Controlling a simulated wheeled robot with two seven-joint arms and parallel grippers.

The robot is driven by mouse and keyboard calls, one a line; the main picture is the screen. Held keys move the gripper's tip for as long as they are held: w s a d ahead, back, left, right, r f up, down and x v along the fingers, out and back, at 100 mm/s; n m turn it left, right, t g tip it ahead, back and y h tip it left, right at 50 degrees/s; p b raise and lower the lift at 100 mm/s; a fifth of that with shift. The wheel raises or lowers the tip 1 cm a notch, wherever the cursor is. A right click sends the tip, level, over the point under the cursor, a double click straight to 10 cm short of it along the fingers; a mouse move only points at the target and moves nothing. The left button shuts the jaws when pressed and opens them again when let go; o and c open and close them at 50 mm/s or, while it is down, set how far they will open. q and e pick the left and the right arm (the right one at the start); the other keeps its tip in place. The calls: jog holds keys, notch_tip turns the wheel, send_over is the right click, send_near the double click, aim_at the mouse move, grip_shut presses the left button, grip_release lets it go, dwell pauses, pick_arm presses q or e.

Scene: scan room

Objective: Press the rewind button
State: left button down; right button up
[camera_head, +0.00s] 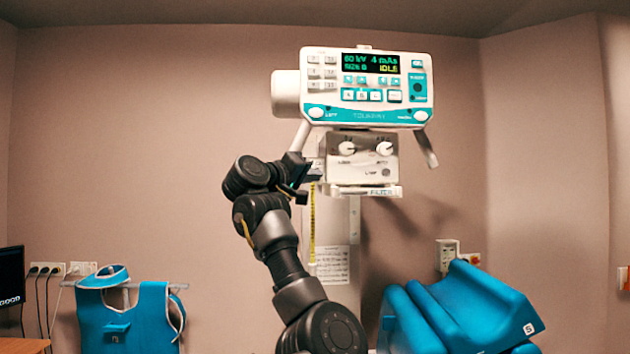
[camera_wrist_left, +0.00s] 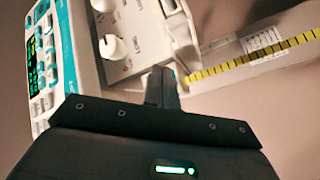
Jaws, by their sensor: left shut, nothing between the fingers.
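The X-ray tube head (camera_head: 340,116) hangs in the middle of the head view, with a white collimator box (camera_head: 345,158) below its panel. A yellow measuring tape (camera_head: 312,225) hangs down from the collimator's left side. It also shows in the left wrist view (camera_wrist_left: 240,60), its upper end close to my fingertips. My left gripper (camera_head: 314,172) is shut and empty at the collimator's left side. Its fingers (camera_wrist_left: 162,84) point at the box in the left wrist view; I cannot tell whether they touch it. I cannot make out a rewind button; the fingers may hide it. My right gripper is out of view.
Two knobs (camera_head: 346,149) sit on the collimator front. A handle (camera_head: 427,148) sticks out at the right. A blue apron (camera_head: 135,318) hangs at the lower left, and a blue padded chair (camera_head: 460,310) stands at the lower right.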

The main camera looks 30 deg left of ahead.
pick_arm(q)
jog(key=shift+s+d+b, duration=0.75)
jog(key=shift+s+b, duration=0.1)
jog(key=shift+s, duration=0.15)
jog(key=shift+s+d+b, duration=0.75)
jog(key=shift+s+b, duration=0.1)
jog(key=shift+s, duration=0.15)
